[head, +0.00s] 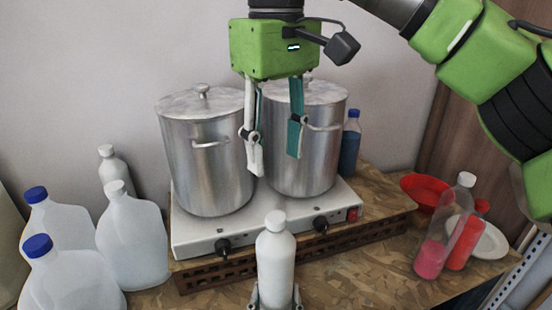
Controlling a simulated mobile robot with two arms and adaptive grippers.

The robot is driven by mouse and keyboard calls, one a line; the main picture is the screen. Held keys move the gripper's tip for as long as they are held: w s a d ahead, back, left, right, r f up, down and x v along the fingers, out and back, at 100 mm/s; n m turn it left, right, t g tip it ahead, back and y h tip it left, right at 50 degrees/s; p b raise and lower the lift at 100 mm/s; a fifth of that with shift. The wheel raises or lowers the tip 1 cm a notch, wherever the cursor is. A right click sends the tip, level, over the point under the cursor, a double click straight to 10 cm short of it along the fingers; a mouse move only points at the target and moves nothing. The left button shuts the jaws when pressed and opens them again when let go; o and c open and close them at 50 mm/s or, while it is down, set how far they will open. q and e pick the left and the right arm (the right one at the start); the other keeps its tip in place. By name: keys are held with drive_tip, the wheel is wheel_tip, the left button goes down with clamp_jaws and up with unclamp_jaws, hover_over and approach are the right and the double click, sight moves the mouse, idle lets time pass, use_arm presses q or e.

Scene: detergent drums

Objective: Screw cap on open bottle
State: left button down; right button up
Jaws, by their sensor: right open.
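A white bottle (275,262) stands upright at the bottom middle, in front of the stove. A white cap (275,218) sits on its neck; I cannot tell whether it is screwed tight. Fingertips of my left gripper (275,300) show on both sides of the bottle at the bottom edge and appear closed on it. The rest of that arm is out of view. My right gripper (274,160) is open and empty, fingers pointing down, in front of the two pots and above the bottle.
Two lidded steel pots (205,160) stand on a white stove (270,228). White jugs (135,240) crowd the left. A clear pink-bottomed bottle (450,230), a red bowl (425,188) and a white plate (490,240) are at the right. A blue bottle (350,145) stands behind.

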use_arm(q)
drive_tip(key=c, duration=0.9)
unclamp_jaws()
drive_tip(key=s, duration=1.2)
drive_tip(key=shift+a, duration=0.25)
drive_tip(key=shift+s+f, duration=0.1)
